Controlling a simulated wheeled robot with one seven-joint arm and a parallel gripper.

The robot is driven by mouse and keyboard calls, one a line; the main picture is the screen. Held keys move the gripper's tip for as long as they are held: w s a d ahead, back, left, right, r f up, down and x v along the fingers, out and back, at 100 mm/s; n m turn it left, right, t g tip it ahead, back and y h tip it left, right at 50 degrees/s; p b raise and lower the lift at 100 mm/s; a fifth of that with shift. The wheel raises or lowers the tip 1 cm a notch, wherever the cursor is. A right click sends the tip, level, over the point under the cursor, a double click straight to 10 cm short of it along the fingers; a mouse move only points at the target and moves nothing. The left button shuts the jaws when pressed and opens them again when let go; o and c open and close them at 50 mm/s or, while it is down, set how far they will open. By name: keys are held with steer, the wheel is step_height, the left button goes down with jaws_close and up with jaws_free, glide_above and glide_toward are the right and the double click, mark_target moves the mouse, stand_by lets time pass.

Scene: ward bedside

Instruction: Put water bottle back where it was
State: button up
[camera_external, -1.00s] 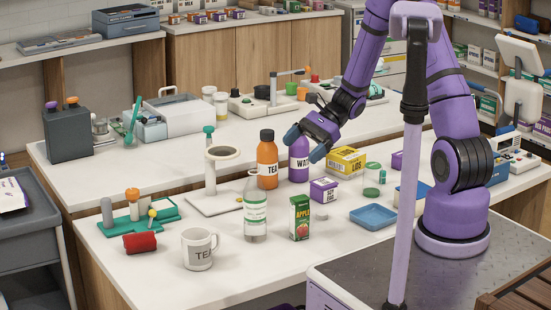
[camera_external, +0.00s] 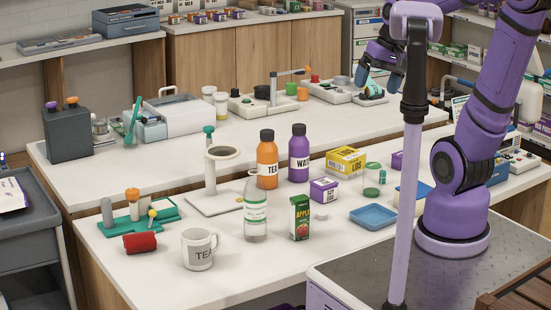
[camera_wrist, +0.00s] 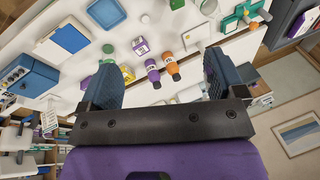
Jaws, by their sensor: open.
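The purple water bottle (camera_external: 299,148) stands upright on the near table, right of the orange tea bottle (camera_external: 267,158), with a small gap between them. Its white label reads "WAT". In the wrist view the water bottle (camera_wrist: 152,72) lies between my fingers in the picture, well beyond them, beside the tea bottle (camera_wrist: 172,68). My gripper (camera_external: 378,76) is open and empty, raised at the back right, away from the bottle. Both fingers of my gripper (camera_wrist: 162,85) show in the wrist view, spread wide apart.
A yellow box (camera_external: 346,160) and a purple soy box (camera_external: 323,190) stand right of the bottle. An apple juice carton (camera_external: 299,217), a clear bottle (camera_external: 255,215) and a tea mug (camera_external: 199,249) are in front. A blue tray (camera_external: 373,217) lies to the right.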

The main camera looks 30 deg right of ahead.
steer(key=s+d+r+n+t+h, duration=0.2)
steer(key=s+d+r, duration=0.2)
steer(key=s, duration=0.1)
steer(key=shift+s+d+t+h, duration=0.15)
steer(key=shift+s+t+h, duration=0.15)
steer(key=shift+s, duration=0.1)
